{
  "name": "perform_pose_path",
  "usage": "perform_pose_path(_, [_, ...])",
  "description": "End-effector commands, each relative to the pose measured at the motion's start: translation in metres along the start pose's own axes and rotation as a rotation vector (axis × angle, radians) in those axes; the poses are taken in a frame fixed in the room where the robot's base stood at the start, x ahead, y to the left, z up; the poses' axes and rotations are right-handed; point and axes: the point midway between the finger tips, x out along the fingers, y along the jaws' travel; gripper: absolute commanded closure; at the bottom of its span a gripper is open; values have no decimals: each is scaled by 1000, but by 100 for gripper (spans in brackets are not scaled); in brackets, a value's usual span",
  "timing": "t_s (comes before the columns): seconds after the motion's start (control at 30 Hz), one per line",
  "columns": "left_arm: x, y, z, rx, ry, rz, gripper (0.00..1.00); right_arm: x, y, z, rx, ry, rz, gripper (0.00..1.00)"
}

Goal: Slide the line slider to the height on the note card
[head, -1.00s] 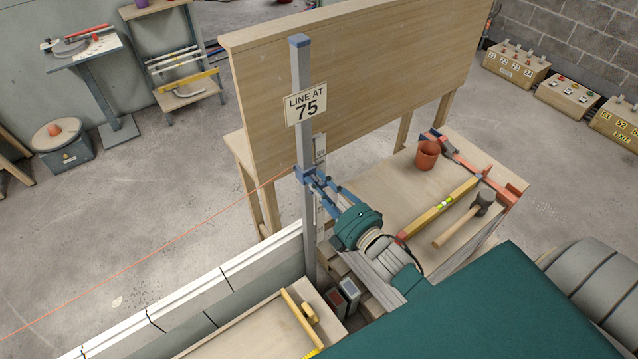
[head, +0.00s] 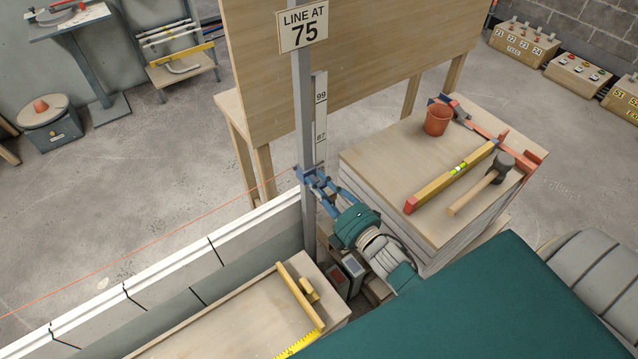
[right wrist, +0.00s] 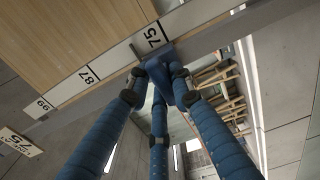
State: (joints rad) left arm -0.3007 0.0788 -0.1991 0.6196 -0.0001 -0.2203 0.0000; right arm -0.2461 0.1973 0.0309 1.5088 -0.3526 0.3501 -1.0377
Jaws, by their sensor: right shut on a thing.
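The note card (head: 303,27) on the grey post (head: 304,110) reads "LINE AT 75". It also shows in the right wrist view (right wrist: 18,143). The white scale strip (head: 320,112) shows 99 and 87 above the slider. The blue line slider (head: 303,175) sits around the post, and the orange line runs from it to the left. My right gripper (head: 317,182) is shut on the slider. In the right wrist view the slider (right wrist: 164,55) is next to the 75 label (right wrist: 153,36); I cannot tell whether it is exactly level. My left gripper is out of view.
A low block wall (head: 170,265) runs left from the post. A board stack (head: 385,180) stands right of it, with a pot (head: 438,118), a level (head: 455,175) and a mallet (head: 485,182) on top. A wooden panel (head: 400,40) stands behind.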

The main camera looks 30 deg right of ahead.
Motion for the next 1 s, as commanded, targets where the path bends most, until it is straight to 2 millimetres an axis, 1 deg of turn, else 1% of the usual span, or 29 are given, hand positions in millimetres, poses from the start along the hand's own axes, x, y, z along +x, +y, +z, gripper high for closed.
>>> perform_pose_path(0.23, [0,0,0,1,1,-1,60,0,1,0,1,0,2,100])
perform_pose_path(0.27, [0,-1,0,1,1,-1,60,0,1,0,1,0,2,77])
perform_pose_path(0.3, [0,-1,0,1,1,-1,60,0,1,0,0,0,2,69])
perform_pose_path(0.37, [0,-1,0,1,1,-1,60,0,1,0,0,0,2,58])
perform_pose_path(0.57, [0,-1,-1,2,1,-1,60,0,1,0,0,0,1,58])
perform_pose_path(0.63, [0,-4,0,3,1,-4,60,0,1,0,0,0,1,58])
perform_pose_path(0.73, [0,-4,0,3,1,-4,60,-6,0,0,0,0,0,58])
perform_pose_path(0.87, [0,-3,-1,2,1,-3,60,-24,-1,0,1,0,-3,58])
perform_pose_path(1.0, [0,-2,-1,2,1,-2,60,-55,-1,0,1,0,-4,58])
